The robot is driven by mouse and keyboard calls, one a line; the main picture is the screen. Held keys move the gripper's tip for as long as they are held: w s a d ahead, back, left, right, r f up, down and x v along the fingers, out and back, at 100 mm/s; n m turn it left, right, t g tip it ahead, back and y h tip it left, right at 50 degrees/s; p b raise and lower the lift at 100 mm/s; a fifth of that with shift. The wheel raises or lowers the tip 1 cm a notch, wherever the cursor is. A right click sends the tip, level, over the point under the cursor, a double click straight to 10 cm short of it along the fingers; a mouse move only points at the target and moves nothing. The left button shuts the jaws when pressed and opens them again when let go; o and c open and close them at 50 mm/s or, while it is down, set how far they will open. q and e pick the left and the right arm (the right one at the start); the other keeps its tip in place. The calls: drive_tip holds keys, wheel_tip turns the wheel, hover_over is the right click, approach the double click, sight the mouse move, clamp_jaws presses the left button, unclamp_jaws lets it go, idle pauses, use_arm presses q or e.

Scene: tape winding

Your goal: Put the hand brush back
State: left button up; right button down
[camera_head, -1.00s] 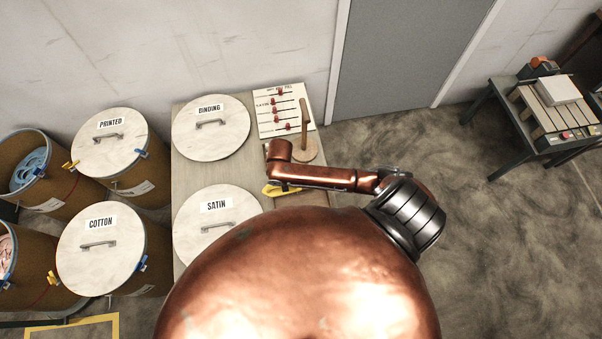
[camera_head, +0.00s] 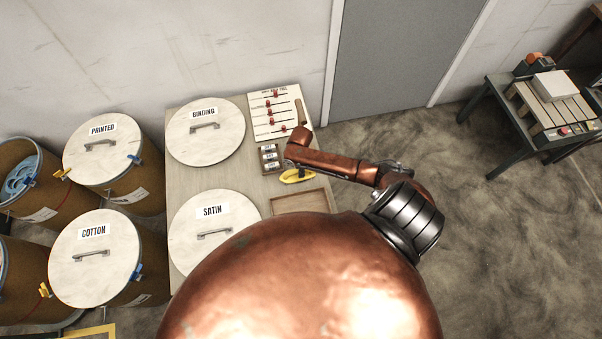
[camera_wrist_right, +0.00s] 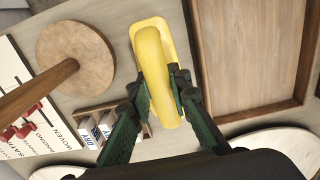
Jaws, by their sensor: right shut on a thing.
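The yellow hand brush (camera_wrist_right: 149,48) is in the right wrist view, above or on the table top; I cannot tell whether it touches the wood. My right gripper (camera_wrist_right: 160,82) is shut on it, one dark green finger on each side. In the head view the brush (camera_head: 297,176) shows as a yellow shape below the end of my copper right arm, which hides the gripper there. My left gripper is in neither view.
An empty wooden tray (camera_wrist_right: 222,105) lies right of the brush in the wrist view. A wooden stand with an upright peg (camera_wrist_right: 75,57), a small labelled box rack (camera_wrist_right: 97,124) and a board with red sliders (camera_head: 276,111) are close by. Lidded drums stand left.

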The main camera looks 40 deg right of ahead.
drive_tip(key=shift+d+f+b, duration=0.2)
drive_tip(key=shift+f+b, duration=0.15)
drive_tip(key=shift+f, duration=1.3)
drive_tip(key=shift+f, duration=0.1)
drive_tip(key=c, duration=1.8)
unclamp_jaws()
drive_tip(key=shift+f, duration=0.1)
wheel_tip(320, 180, up, 12)
drive_tip(key=p, duration=0.2)
drive_tip(key=shift+r+p, duration=0.2)
drive_tip(key=shift+p, duration=0.15)
